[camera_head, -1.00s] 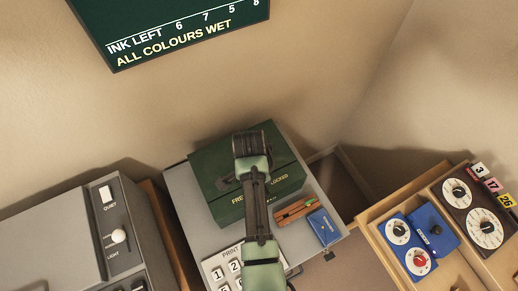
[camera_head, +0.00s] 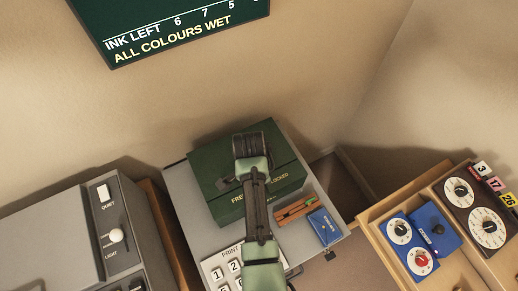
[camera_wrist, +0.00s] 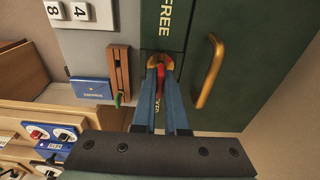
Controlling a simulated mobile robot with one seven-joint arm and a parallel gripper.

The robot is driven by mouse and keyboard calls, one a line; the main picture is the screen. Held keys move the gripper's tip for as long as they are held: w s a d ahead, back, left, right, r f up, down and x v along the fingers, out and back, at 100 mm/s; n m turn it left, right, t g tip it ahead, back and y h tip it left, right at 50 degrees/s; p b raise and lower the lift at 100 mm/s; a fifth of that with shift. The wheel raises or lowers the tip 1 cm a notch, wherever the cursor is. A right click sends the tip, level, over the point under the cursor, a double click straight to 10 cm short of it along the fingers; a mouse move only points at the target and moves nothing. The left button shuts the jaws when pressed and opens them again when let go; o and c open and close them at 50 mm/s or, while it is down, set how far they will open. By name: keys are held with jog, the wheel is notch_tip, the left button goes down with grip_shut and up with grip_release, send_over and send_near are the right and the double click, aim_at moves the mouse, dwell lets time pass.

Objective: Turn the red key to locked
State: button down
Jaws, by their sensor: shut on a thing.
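The red key (camera_wrist: 160,82) shows in the wrist view on the front of the dark green box, between my fingers. My gripper (camera_wrist: 160,62) is shut on the red key, with its fingertips close to the box front. The green box (camera_head: 215,170) sits on a grey top in the head view, and its front also shows in the wrist view (camera_wrist: 230,105). It bears the word FREE on one side and LOCKED on the other. In the head view my arm covers the key and the fingertips. My fingers hide part of the lettering in the wrist view.
A brass handle (camera_wrist: 208,72) stands out from the box close beside my fingers. A wooden holder with a green-tipped piece (camera_head: 296,209) and a blue box (camera_head: 324,227) lie right of the green box. Blue dial units (camera_head: 410,245) stand farther right, and a grey console (camera_head: 116,235) left.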

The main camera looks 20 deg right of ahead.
jog(key=shift+f, duration=0.3)
jog(key=shift+r, duration=0.1)
jog(key=shift+m, duration=1.8)
jog(key=m, duration=0.3)
jog(key=shift+f+m+g, duration=0.2)
jog(key=shift+m+g, duration=0.1)
jog(key=shift+p, duration=0.3)
jog(key=m, duration=0.3)
jog(key=shift+m, duration=0.3)
